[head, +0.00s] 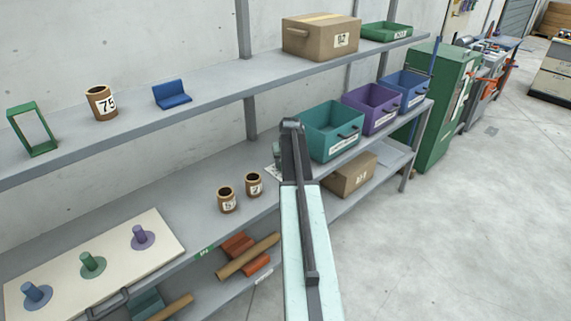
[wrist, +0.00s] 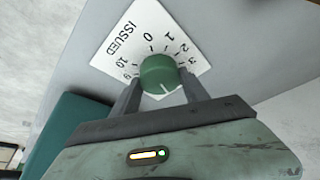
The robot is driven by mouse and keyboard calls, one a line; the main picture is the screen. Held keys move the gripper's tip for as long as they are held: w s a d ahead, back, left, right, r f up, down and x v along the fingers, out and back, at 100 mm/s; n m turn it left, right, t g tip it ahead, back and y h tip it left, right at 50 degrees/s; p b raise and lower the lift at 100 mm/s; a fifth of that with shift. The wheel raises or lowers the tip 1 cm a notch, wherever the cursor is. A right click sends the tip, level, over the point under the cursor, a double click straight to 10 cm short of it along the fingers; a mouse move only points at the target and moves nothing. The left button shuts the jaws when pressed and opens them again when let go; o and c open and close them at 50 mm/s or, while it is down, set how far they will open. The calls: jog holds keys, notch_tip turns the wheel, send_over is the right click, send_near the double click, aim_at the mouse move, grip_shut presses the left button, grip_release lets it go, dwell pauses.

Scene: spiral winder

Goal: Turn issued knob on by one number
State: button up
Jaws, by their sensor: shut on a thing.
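The green round knob (wrist: 158,72) stands on a white dial plate (wrist: 121,52) marked ISSUED in the wrist view. The numbers 9, 10, 0, 1, 2 and 3 show around it; the others are hidden by the knob and my gripper. A short pale line shows on the knob's near side, but I cannot tell which number it points to. My gripper (wrist: 160,79) is shut on the knob, one finger on each side. In the head view my arm covers the knob, and only a bit of the pale plate (head: 271,172) shows left of it.
A teal bin (head: 335,125), a purple bin (head: 372,108) and a blue bin (head: 404,92) stand right of my arm on the middle shelf. Two numbered brown pots (head: 227,201) stand left. A pegged board (head: 60,260) lies further left. Open floor is at right.

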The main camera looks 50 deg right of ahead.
jog(key=shift+a+m+g+h, duration=0.1)
jog(key=shift+m+g+h, duration=0.25)
jog(key=shift+m, duration=0.85)
jog(key=o, duration=1.4)
jog(key=shift+w, duration=0.1)
jog(key=p+v, duration=0.7)
jog(key=v, duration=0.1)
jog(key=shift+f, duration=0.1)
